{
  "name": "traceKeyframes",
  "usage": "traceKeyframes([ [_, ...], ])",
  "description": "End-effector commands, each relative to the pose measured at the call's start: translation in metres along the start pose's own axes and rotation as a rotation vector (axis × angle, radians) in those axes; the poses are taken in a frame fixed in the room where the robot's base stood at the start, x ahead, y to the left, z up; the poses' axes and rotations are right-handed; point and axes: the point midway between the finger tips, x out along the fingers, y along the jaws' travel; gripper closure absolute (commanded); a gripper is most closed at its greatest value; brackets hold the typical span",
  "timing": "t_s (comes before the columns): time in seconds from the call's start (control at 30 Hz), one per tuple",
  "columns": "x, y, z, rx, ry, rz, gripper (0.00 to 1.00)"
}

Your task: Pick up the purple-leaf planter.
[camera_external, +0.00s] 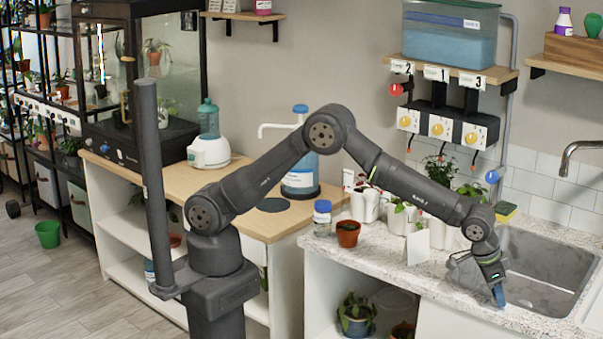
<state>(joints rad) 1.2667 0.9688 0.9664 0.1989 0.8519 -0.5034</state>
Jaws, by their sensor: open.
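I cannot make out a planter with clearly purple leaves. On the shelf under the counter are a blue-grey pot (357,324) with a green plant and a terracotta pot (403,331), partly cut off by the frame. My gripper (498,297) points down at the sink's front left edge, right of these plants. It is open, and I see nothing held in it.
The steel sink (545,268) lies beside my gripper, with a faucet (572,152) above it. A white card (417,247) stands on the counter before the white planters. The front counter is mostly clear.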

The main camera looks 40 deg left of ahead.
Motion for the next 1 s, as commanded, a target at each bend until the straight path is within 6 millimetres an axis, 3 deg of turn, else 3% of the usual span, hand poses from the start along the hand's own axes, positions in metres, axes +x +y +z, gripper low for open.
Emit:
traceKeyframes([
  [0.17,-0.030,0.001,-0.013,-0.001,0.006,0.003,0.60],
  [0.4,-0.128,0.000,-0.054,-0.002,0.008,0.003,0.60],
  [0.6,-0.181,0.000,-0.075,-0.001,0.004,0.002,0.60],
  [0.87,-0.223,0.000,-0.093,0.000,0.003,0.002,0.60],
  [1.0,-0.218,-0.020,-0.086,-0.102,-0.039,0.050,0.60],
])
